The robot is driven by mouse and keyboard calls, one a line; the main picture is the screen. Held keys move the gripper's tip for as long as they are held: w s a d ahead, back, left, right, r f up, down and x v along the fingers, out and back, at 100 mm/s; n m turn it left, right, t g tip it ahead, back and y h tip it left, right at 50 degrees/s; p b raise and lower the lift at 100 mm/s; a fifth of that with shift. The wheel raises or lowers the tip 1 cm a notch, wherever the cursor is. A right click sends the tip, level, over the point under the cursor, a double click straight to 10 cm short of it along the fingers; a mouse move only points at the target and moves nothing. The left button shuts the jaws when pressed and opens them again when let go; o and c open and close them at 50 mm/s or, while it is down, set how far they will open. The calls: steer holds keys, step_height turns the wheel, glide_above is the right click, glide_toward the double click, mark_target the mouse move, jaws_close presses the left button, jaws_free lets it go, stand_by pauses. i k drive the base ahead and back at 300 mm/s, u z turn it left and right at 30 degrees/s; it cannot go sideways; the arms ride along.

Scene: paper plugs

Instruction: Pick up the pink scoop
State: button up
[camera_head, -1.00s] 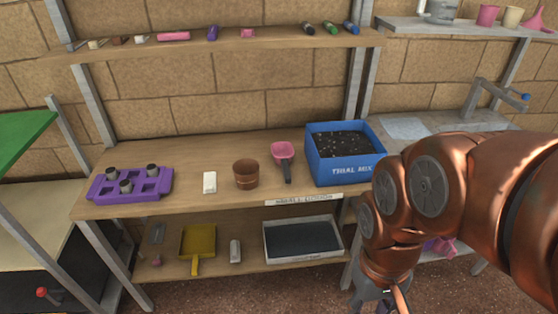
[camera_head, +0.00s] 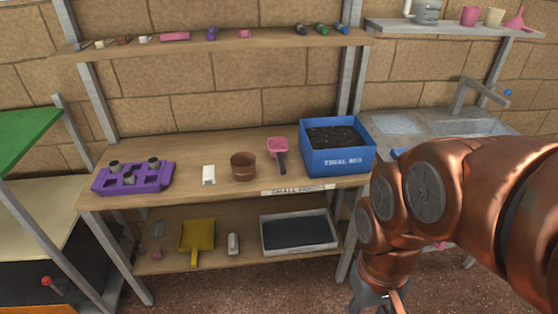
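The pink scoop (camera_head: 277,146) lies on the wooden bench top, between a brown pot and a blue box. Its dark handle (camera_head: 282,164) points toward the front edge of the bench. My gripper (camera_head: 376,307) is at the bottom of the view, below and to the right of the scoop, well apart from it. Only its upper part shows; the fingertips are cut off by the frame, so whether it is open or shut cannot be seen.
A blue box of dark soil (camera_head: 338,162) stands just right of the scoop. A brown pot (camera_head: 243,166), white block (camera_head: 208,174) and purple tray (camera_head: 132,178) stand to the left. A yellow dustpan (camera_head: 197,236) and grey tray (camera_head: 300,247) are on the lower shelf.

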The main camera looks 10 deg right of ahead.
mark_target(278, 146)
steer(key=k, duration=1.05)
steer(key=u, duration=0.75)
steer(key=i, duration=0.75)
steer(key=u, duration=0.8)
steer(key=i, duration=0.85)
steer(key=z, duration=0.6)
steer(key=i, duration=1)
steer(key=z, duration=0.9)
